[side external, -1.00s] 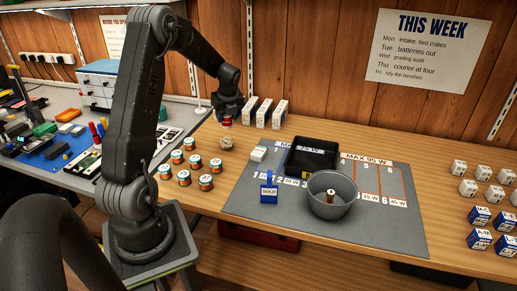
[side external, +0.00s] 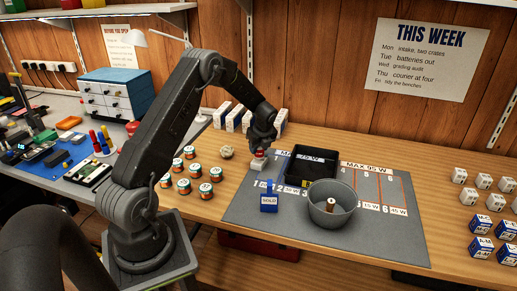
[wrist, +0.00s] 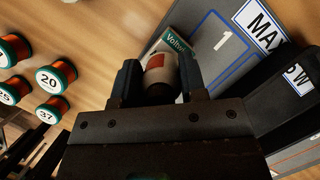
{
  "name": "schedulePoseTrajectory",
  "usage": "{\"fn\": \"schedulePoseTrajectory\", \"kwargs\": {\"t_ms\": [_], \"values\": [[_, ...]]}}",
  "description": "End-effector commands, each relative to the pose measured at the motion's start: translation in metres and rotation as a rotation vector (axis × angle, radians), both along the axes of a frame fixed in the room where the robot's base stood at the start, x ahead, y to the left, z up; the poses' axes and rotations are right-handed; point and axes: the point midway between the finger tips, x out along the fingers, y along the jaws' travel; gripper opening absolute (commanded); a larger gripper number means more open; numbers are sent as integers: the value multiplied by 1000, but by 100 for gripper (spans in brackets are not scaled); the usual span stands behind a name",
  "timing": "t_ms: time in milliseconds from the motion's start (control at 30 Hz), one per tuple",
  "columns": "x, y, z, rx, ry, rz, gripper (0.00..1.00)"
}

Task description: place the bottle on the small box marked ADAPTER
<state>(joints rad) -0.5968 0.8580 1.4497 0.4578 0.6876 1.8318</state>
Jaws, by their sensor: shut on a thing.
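My gripper (side external: 262,144) is shut on the bottle, a small white one with red on it (wrist: 162,72). In the side view the bottle (side external: 259,155) hangs below my jaws, directly over a small pale box (side external: 257,165) at the left edge of the grey mat. In the wrist view a small box with a green band reading "Volt…" (wrist: 178,41) shows just beyond the bottle, partly hidden by it and a jaw. I cannot read ADAPTER on it. I cannot tell whether the bottle touches the box.
A black tray (side external: 292,178), a grey pot (side external: 330,213) and a blue SOLD tag (side external: 268,201) stand on the grey mat (side external: 400,245) to the right. Several spools (side external: 183,187) and a crumpled ball (side external: 227,152) lie left. White boxes (side external: 235,118) stand behind. The mat's right side is clear.

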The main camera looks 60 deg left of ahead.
Motion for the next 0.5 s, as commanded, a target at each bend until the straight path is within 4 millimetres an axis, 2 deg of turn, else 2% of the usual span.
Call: {"fn": "schedulePoseTrajectory", "kwargs": {"t_ms": [67,433,467,500], "values": [[0,0,-7,0,-1,0,16],[0,0,-11,0,-1,1,16],[0,0,-10,0,-1,1,42],[0,0,-10,0,-1,1,46]]}}
